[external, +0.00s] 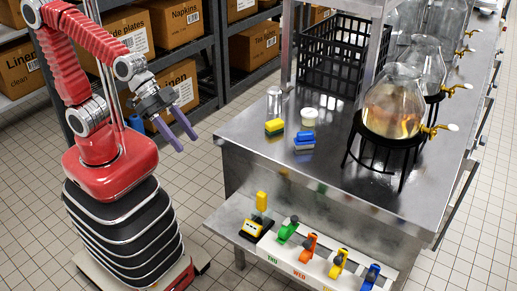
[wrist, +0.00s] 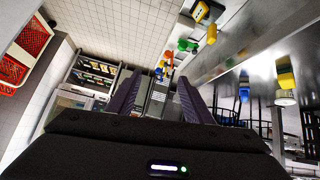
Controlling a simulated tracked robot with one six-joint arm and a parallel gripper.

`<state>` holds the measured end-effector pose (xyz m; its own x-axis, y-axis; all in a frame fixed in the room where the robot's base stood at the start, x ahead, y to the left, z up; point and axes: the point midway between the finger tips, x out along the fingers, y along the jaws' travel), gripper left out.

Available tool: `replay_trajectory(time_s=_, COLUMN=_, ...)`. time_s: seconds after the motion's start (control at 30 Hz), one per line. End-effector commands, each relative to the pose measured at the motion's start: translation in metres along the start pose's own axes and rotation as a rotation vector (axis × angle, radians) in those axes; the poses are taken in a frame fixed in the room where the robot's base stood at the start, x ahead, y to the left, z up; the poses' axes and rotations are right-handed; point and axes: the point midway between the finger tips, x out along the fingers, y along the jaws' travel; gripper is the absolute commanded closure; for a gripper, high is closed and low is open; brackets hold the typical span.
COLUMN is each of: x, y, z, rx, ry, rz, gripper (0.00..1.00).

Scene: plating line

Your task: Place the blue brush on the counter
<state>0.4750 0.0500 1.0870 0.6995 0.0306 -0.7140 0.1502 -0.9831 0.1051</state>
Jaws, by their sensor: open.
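A blue item with a dark part (external: 370,277), which looks like the blue brush, lies at the right end of the counter's lower ledge. A small blue shape (wrist: 158,72) shows far off between the fingers in the wrist view; it may be the same item. The steel counter (external: 250,160) stands right of my arm. My gripper (external: 186,143) is open and empty, in the air left of the counter and apart from it. Its two purple fingers also show in the wrist view (wrist: 158,100).
Green (external: 288,231), orange (external: 309,246) and yellow (external: 338,262) items share the ledge with a yellow-black one (external: 259,222). Box shelves stand behind.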

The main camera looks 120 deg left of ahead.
Motion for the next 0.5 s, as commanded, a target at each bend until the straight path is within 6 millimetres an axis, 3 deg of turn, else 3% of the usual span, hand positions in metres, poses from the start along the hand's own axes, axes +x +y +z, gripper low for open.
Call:
replay_trajectory(time_s=0.23, x=-0.055, y=0.024, z=0.052, rx=0.085, ry=-0.116, rz=0.033, gripper=0.53)
replay_trajectory(time_s=0.5, x=-0.107, y=0.027, z=0.113, rx=0.163, ry=-0.240, rz=0.020, gripper=0.53)
